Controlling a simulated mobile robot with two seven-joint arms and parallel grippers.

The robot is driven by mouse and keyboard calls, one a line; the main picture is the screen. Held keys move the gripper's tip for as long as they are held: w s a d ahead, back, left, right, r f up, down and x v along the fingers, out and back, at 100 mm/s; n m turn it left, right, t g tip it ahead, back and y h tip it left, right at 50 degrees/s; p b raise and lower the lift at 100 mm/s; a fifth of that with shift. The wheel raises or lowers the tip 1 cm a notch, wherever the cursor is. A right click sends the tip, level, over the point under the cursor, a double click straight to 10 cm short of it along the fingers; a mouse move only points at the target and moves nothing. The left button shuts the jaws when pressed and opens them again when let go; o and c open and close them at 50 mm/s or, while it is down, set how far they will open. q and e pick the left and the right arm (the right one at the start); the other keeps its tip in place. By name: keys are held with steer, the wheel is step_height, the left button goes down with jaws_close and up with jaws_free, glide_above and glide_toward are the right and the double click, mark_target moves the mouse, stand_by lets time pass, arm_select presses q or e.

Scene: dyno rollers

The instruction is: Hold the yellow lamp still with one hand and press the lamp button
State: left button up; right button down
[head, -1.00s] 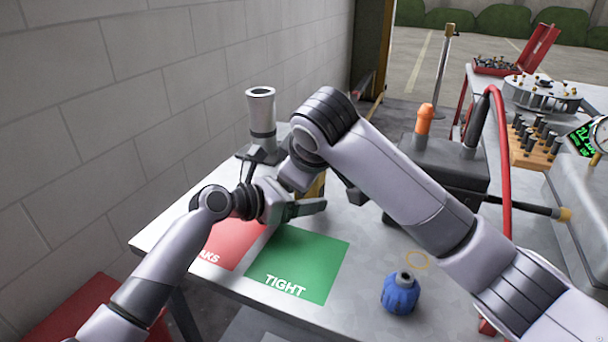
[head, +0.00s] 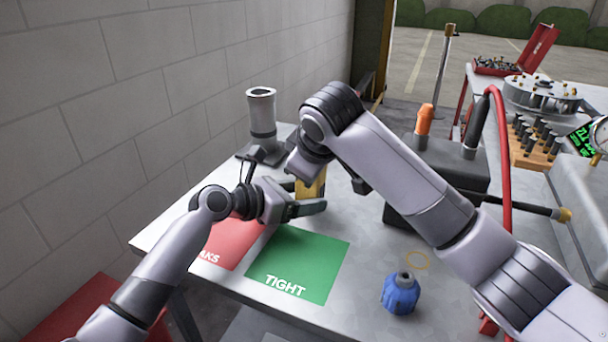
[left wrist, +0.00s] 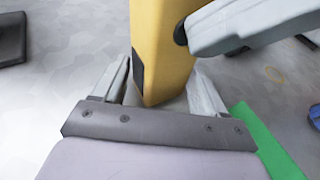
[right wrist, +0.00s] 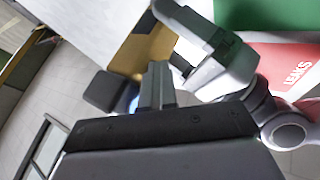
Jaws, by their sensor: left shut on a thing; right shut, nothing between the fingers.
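The yellow lamp (head: 314,184) stands on the table behind the green mat, partly hidden by my arms. In the left wrist view the yellow body (left wrist: 160,40) sits between the two fingers of my left gripper (head: 307,202), which is shut on it. My right gripper (right wrist: 157,85) is shut and empty, with the lamp (right wrist: 140,50) just beyond its tips. In the left wrist view its dark fingertip (left wrist: 182,35) overlaps the lamp's side; I cannot tell whether it touches. The head view hides its fingers. I cannot make out the button clearly.
A red mat (head: 228,246) and a green mat (head: 297,262) lie in front. A blue knobbed object (head: 401,294) stands at the table's front right. A grey cylinder on a base (head: 262,115) stands behind, near the wall. A dark box (head: 450,180) with a red hose is at right.

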arm_select(q)
steer(key=shift+s+d, duration=0.1)
arm_select(e)
steer(key=shift+d+f, duration=0.15)
steer(key=shift+d, duration=0.05)
steer(key=s+r, duration=0.8)
steer(key=s, duration=0.1)
steer(key=shift+s+a+r, duration=0.2)
steer(key=shift+a+r, duration=0.1)
arm_select(q)
steer(key=o, duration=0.8)
steer(key=shift+o, duration=0.2)
